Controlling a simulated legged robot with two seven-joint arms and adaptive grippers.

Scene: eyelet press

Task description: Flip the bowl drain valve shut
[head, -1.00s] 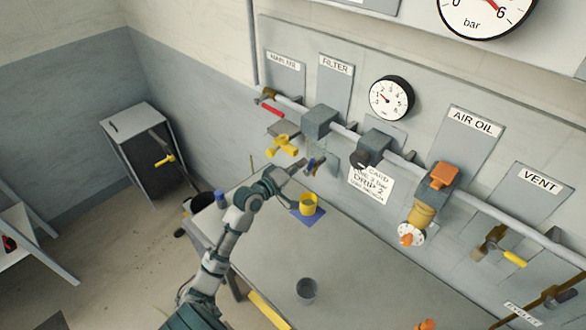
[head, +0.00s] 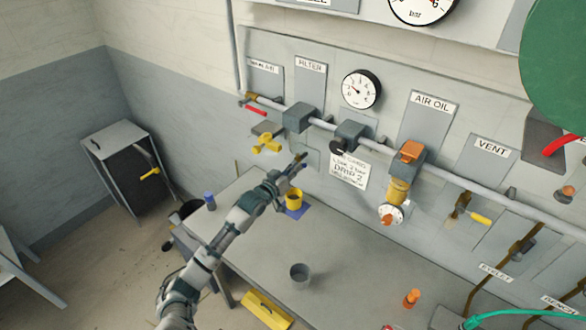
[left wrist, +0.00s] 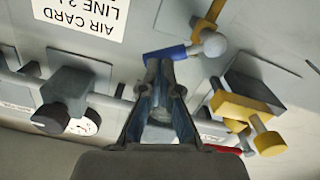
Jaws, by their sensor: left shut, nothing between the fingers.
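In the left wrist view a blue lever (left wrist: 172,52), apparently the bowl drain valve's handle, lies across the picture. It joins a rounded grey end (left wrist: 212,42) beside brass-coloured pipe. My left gripper (left wrist: 160,65) is shut and empty, its tips right at the blue lever; I cannot tell whether they touch. In the head view my left gripper (head: 291,170) reaches up to the wall under the filter block (head: 298,117), above the yellow cup (head: 294,197). The valve is mostly hidden there behind the gripper. My right gripper is out of view.
A yellow knobbed fitting (head: 266,143) is left of my gripper, and a white card (head: 349,171) is right of it. A grey pipe runs along the wall above. The bench (head: 345,255) below carries a dark cup (head: 299,272) and is mostly clear in the middle.

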